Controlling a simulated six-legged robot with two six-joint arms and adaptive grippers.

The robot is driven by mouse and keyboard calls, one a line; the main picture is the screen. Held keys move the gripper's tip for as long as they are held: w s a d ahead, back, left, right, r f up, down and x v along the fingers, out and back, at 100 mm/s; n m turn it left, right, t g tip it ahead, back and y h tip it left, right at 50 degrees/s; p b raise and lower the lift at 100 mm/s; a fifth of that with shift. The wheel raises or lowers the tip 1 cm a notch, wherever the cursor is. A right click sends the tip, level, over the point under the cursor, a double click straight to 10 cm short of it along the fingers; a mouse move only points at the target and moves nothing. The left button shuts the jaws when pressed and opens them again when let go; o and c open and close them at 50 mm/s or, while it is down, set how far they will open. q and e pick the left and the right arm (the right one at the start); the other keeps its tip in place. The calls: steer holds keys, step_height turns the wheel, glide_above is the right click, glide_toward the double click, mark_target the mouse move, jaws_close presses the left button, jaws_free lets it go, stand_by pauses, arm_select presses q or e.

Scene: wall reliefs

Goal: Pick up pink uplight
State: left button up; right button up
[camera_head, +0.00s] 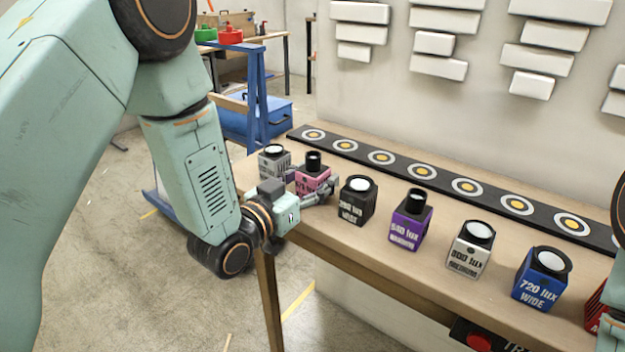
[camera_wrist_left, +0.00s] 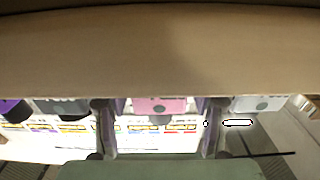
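The pink uplight (camera_head: 312,179), a small pink block with a black cylinder on top, stands upright near the left end of the wooden bench. My left gripper (camera_head: 322,188) reaches it from the front left. In the left wrist view the pink block (camera_wrist_left: 162,104) lies between the two fingers of the left gripper (camera_wrist_left: 159,128). The fingers are apart, one on each side, with a visible gap at the left finger; contact on the right is hard to tell. My right gripper is not seen; only part of that arm shows at the right edge.
A grey uplight (camera_head: 274,161) stands close left of the pink one, a black one (camera_head: 357,201) close right. Purple (camera_head: 411,222), silver (camera_head: 470,250) and blue (camera_head: 541,280) uplights continue rightward. Behind runs a black strip (camera_head: 424,175) with ringed circles. The wall has white relief blocks (camera_head: 434,44).

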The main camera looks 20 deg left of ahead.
arm_select(q)
steer(key=c, duration=0.9)
